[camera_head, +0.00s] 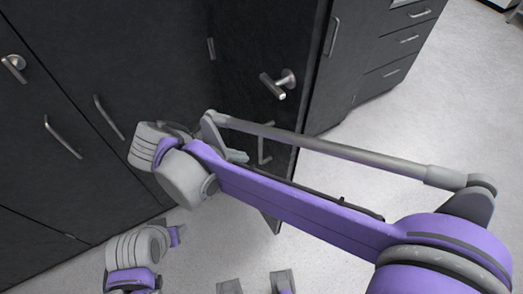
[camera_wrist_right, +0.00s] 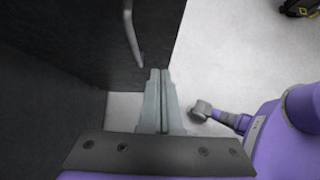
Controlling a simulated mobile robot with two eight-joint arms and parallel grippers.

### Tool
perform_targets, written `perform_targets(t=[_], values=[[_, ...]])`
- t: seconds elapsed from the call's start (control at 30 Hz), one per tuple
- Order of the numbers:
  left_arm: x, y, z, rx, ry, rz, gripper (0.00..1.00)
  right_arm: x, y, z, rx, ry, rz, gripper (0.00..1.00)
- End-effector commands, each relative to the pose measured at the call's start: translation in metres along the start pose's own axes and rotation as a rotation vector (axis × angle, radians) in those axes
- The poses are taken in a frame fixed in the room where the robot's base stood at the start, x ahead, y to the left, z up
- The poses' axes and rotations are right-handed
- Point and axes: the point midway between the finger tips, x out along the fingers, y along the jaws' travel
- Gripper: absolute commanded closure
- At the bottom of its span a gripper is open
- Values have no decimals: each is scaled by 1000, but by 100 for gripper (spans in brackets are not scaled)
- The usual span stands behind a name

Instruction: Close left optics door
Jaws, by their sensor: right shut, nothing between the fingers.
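A tall dark cabinet door (camera_head: 245,55) stands swung open in the head view, with its free edge toward the right and its bottom corner over the floor. It carries a silver lever handle (camera_head: 281,84) and, lower down, a bar handle (camera_head: 264,148) partly hidden by my right arm. I take it for the left optics door. My right gripper (camera_head: 238,156) is shut and empty, close to the lower part of this door. In the right wrist view its fingers (camera_wrist_right: 158,100) are together, by the door panel (camera_wrist_right: 95,45) and below a bar handle (camera_wrist_right: 132,33); contact cannot be told.
More dark cabinet fronts (camera_head: 75,90) with bar handles stand at the left. A drawer unit (camera_head: 395,50) stands at the upper right. The pale speckled floor (camera_head: 440,130) is open at the right. My purple and grey arm parts cover the lower middle.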

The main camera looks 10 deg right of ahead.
Motion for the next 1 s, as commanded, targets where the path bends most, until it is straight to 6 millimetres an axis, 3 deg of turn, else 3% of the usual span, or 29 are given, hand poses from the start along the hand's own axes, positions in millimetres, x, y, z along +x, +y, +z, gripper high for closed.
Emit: perform_targets(t=[0.17,0.27,0.67,0.8,1.0], values=[[1,0,1,0,-1,0,50,-2,5,-4,-53,-34,3,100],[2,0,1,0,-1,0,50,11,4,-3,-51,-32,2,100],[4,0,3,0,-2,0,50,95,4,-1,-48,-30,0,100],[1,0,1,0,-1,0,50,108,5,17,-47,-30,1,100],[0,0,0,0,0,0,50,118,6,27,-49,-29,3,100]])
